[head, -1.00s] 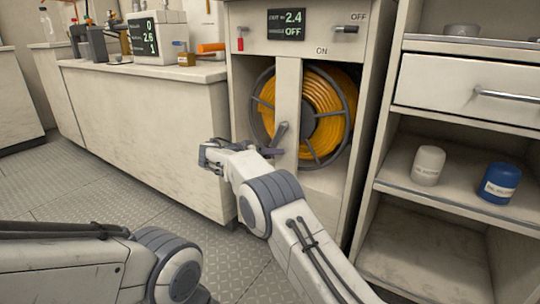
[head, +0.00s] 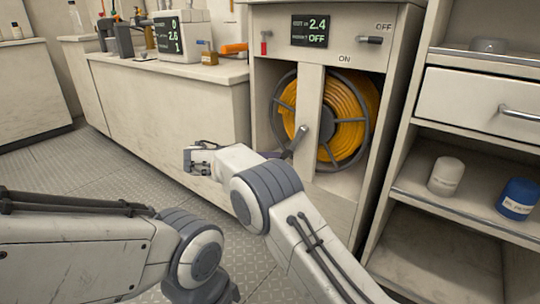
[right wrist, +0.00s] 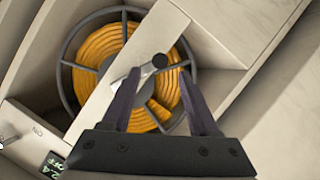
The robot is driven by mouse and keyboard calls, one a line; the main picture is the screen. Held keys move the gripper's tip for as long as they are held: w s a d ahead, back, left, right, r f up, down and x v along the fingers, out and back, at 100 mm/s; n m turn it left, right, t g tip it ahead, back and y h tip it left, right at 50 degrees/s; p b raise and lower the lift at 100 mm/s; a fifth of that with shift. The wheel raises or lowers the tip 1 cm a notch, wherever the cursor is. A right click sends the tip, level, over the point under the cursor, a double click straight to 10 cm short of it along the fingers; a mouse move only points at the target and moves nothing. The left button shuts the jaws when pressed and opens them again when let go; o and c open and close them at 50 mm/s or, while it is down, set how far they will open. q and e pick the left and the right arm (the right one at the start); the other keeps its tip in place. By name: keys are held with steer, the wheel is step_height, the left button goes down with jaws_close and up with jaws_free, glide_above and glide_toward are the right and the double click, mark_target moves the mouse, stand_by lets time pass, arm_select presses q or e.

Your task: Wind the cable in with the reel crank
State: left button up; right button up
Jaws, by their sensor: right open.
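The cable reel (head: 343,118) stands upright in a cabinet opening, wound with orange-yellow cable; it also shows in the right wrist view (right wrist: 96,45). A pale post crosses in front of it. The grey crank (head: 299,139) sits in front of this post, and its dark round knob (right wrist: 160,61) shows in the right wrist view. My right gripper (right wrist: 159,75) is open, its fingertips on either side of the knob in that picture; whether they touch it I cannot tell. In the head view my right wrist hides most of the fingers. My left arm enters at lower left; its gripper is out of view.
The cabinet panel has a display (head: 310,31) reading 2.4 and OFF, and a switch lever (head: 371,40) between OFF and ON marks. Shelves at right hold a white canister (head: 445,176) and a blue one (head: 518,199). A counter (head: 165,105) stands left; floor before it is clear.

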mark_target(292, 144)
steer(key=w+d+n+t+p, duration=0.1)
steer(key=d+n, duration=0.1)
steer(key=n, duration=0.7)
steer(key=w+d+f+n+t+p, duration=0.1)
steer(key=w+d+n+t+p, duration=0.1)
steer(key=n, duration=0.8)
steer(key=w+d+f+n+t+p, duration=0.1)
steer(key=d+n+t+p, duration=0.1)
steer(key=n, duration=0.8)
steer(key=shift+w+f+h, duration=0.15)
steer(key=shift+f+h, duration=0.1)
steer(key=shift+h, duration=0.05)
steer(key=shift+w+d+r, duration=0.1)
steer(key=shift+w+d, duration=0.05)
steer(key=shift+w, duration=0.1)
jaws_close()
